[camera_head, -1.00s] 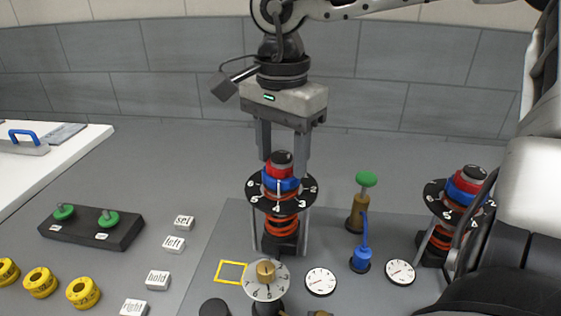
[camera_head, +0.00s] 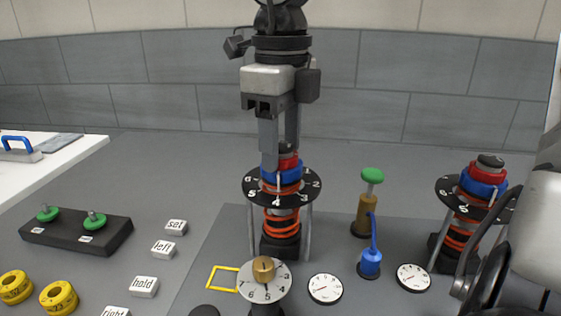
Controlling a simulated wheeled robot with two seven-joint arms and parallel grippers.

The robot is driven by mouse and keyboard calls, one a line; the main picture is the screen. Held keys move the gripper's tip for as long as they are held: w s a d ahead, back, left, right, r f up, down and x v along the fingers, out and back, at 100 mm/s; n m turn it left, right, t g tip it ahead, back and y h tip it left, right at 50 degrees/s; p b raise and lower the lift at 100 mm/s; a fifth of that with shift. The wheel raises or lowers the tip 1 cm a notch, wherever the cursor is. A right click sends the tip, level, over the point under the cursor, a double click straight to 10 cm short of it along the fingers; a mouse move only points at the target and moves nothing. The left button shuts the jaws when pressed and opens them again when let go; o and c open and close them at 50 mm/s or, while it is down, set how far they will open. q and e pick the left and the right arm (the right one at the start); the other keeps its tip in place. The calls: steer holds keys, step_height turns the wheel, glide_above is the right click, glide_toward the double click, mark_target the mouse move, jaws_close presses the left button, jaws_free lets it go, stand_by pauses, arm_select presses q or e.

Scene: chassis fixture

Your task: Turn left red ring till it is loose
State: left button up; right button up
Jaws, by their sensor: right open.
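The left spring post (camera_head: 281,222) has an orange-red coil, a black numbered disc (camera_head: 257,190), a blue ring (camera_head: 268,176) and the left red ring (camera_head: 291,164) near its dark top. My right gripper (camera_head: 280,160) points straight down over this post and is open. One finger is in front of the red ring at its left and hides part of it. The other finger is behind the post top, its tip hidden. I cannot tell whether the fingers touch the ring. My left gripper is not in view.
A second post with a red ring (camera_head: 488,169) stands at the right, partly behind my arm. In front are a brass-knobbed dial (camera_head: 264,283), white gauges (camera_head: 325,288), a green-topped plunger (camera_head: 372,176) and a blue oil can (camera_head: 370,262). Label blocks (camera_head: 163,249) lie left.

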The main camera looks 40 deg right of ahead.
steer(key=m, duration=0.2)
steer(key=shift+m, duration=0.3)
steer(key=shift+f+m+b, duration=0.1)
steer(key=shift+m+b, duration=0.55)
steer(key=shift+m, duration=1.55)
steer(key=c, duration=0.7)
steer(key=n, duration=0.1)
steer(key=n+p, duration=0.1)
steer(key=shift+r+n, duration=0.25)
steer(key=shift+n, duration=0.05)
steer(key=n+p, duration=0.2)
steer(key=n, duration=0.3)
steer(key=shift+n, duration=0.3)
steer(key=n+p, duration=0.2)
steer(key=n, duration=0.5)
steer(key=shift+n+p, duration=0.3)
steer(key=shift+n, duration=0.1)
steer(key=shift+f+n, duration=0.15)
steer(key=shift+n, duration=0.45)
steer(key=o, duration=0.7)
